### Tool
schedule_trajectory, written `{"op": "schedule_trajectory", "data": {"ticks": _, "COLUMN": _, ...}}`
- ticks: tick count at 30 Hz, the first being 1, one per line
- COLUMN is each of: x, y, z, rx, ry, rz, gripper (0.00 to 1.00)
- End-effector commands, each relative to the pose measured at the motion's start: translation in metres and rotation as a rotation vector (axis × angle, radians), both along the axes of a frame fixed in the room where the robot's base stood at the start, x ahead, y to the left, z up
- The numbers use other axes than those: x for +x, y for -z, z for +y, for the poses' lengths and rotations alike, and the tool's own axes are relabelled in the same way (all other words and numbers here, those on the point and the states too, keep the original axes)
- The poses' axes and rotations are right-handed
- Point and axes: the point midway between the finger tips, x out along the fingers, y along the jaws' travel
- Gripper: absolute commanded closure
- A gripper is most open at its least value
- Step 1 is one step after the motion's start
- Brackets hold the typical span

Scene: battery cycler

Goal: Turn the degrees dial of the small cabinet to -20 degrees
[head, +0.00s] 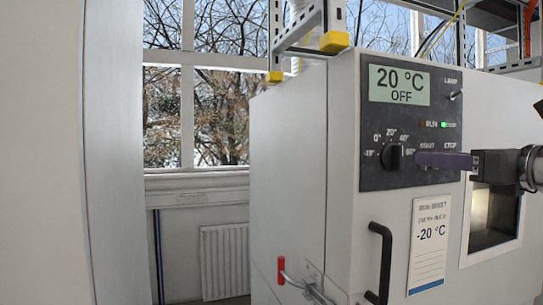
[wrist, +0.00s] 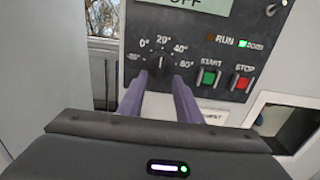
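The small cabinet (head: 290,170) has a dark control panel (head: 375,110) with a display (head: 399,84) reading 20 °C OFF. The black degrees dial (head: 392,156) sits low on the panel, inside an arc of temperature marks. In the wrist view the dial (wrist: 157,61) seems to point up near the 20° mark. My gripper (head: 420,158) reaches in from the right with purple fingers. In the wrist view its fingers (wrist: 160,78) are apart, one to each side below the dial, with nothing between them. In the head view the tips are a little short of the dial.
A green START button (wrist: 209,78) and a red STOP button (wrist: 241,83) are right of the dial. A lamp switch (head: 455,95) sits above. A note (head: 430,245) reading -20 °C and a black door handle (head: 382,262) are below the panel.

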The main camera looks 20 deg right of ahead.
Motion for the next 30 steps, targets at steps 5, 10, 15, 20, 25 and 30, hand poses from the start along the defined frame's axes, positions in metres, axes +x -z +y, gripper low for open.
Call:
{"op": "schedule_trajectory", "data": {"ticks": 5, "x": 0.021, "y": 0.000, "z": 0.002, "rx": 0.000, "ry": -0.003, "rz": 0.000, "gripper": 0.69}}
{"op": "schedule_trajectory", "data": {"ticks": 10, "x": 0.041, "y": 0.000, "z": 0.002, "rx": 0.001, "ry": -0.003, "rz": 0.000, "gripper": 0.69}}
{"op": "schedule_trajectory", "data": {"ticks": 15, "x": 0.061, "y": 0.000, "z": 0.002, "rx": 0.001, "ry": -0.002, "rz": 0.001, "gripper": 0.69}}
{"op": "schedule_trajectory", "data": {"ticks": 20, "x": 0.073, "y": 0.000, "z": 0.002, "rx": 0.000, "ry": 0.000, "rz": 0.000, "gripper": 0.69}}
{"op": "schedule_trajectory", "data": {"ticks": 25, "x": 0.076, "y": 0.000, "z": 0.002, "rx": 0.000, "ry": 0.001, "rz": -0.001, "gripper": 0.69}}
{"op": "schedule_trajectory", "data": {"ticks": 30, "x": 0.076, "y": 0.000, "z": 0.002, "rx": 0.000, "ry": 0.002, "rz": -0.001, "gripper": 0.69}}
